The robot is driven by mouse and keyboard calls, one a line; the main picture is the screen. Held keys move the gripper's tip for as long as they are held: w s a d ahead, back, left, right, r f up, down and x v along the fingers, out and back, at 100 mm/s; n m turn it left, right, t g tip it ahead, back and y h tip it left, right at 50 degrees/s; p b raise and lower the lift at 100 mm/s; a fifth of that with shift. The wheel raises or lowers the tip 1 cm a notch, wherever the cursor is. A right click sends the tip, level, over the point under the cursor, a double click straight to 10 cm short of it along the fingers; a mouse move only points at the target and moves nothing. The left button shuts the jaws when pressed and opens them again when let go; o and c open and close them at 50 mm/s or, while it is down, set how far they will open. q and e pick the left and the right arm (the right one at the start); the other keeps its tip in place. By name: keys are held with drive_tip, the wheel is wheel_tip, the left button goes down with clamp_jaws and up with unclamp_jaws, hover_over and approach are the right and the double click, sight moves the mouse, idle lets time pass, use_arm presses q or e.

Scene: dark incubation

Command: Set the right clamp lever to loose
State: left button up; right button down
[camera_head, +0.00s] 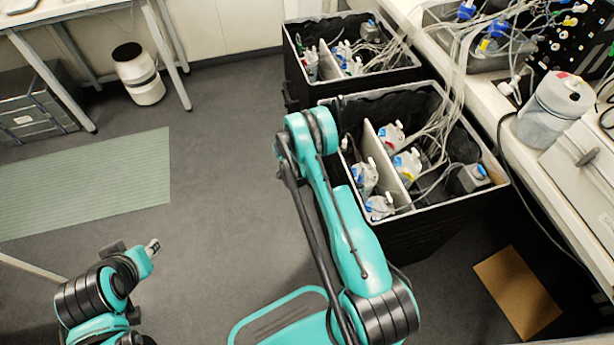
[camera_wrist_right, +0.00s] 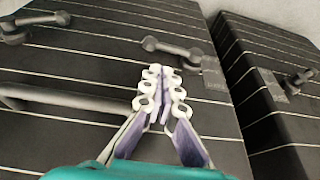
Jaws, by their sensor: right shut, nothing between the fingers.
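In the right wrist view, a dark clamp lever (camera_wrist_right: 172,47) sits on the black box face in the middle, lying nearly sideways with a slight tilt down to the right. A similar lever (camera_wrist_right: 38,19) is at the upper left of the same face. My right gripper (camera_wrist_right: 163,72) is shut and empty, its white-tipped fingers just below the middle lever in the picture; whether they touch it I cannot tell. In the head view my right arm reaches to the left side of the black boxes, and its gripper and the levers are hidden.
A long bar handle (camera_wrist_right: 60,103) crosses the box face at left. A second black box with its own lever (camera_wrist_right: 298,82) stands at right across a narrow gap. Open boxes (camera_head: 405,215) hold bottles and tubing.

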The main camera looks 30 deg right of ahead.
drive_tip(key=b+x, duration=0.3)
drive_tip(key=x, duration=0.5)
drive_tip(key=shift+w+a, duration=0.15)
drive_tip(key=shift+a, duration=0.15)
drive_tip(key=shift+f, duration=0.15)
drive_tip(key=shift+f, duration=0.3)
